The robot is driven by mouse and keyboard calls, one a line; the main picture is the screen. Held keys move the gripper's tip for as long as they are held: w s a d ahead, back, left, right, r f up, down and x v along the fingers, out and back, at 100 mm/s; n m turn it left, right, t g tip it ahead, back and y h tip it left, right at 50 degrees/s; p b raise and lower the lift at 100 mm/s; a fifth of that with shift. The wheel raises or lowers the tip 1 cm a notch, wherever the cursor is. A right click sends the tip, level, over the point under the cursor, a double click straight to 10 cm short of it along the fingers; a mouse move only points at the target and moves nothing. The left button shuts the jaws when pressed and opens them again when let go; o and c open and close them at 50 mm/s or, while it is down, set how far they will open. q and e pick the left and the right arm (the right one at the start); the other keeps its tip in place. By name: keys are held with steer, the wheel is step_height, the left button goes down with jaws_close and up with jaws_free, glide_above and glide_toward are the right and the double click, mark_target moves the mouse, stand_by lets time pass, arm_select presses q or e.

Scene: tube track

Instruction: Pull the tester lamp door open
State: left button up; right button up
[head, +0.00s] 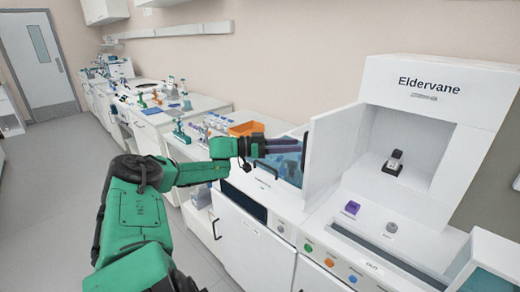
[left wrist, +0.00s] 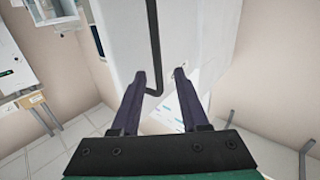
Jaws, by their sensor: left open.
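The white tester housing marked Eldervane (head: 425,90) stands at the right in the head view. Its chamber is open at the front, and a white door panel (head: 335,150) stands out at the chamber's left side. In the left wrist view a white panel (left wrist: 200,35) fills the upper middle, with a black bar handle (left wrist: 153,45) on it. My left gripper (head: 298,146) is open at the left of the door panel. In the wrist view its fingers (left wrist: 160,75) lie on either side of the handle's lower end, closer on the left. Contact is unclear. My right gripper is out of view.
A small black-and-white piece (head: 394,163) sits in the chamber. An orange bin (head: 246,128) and a bluish panel (head: 285,165) are near my gripper. Floor is free at the left.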

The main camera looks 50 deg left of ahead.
arm_select(q)
steer(key=b+v, duration=0.2)
steer(key=v, duration=0.8)
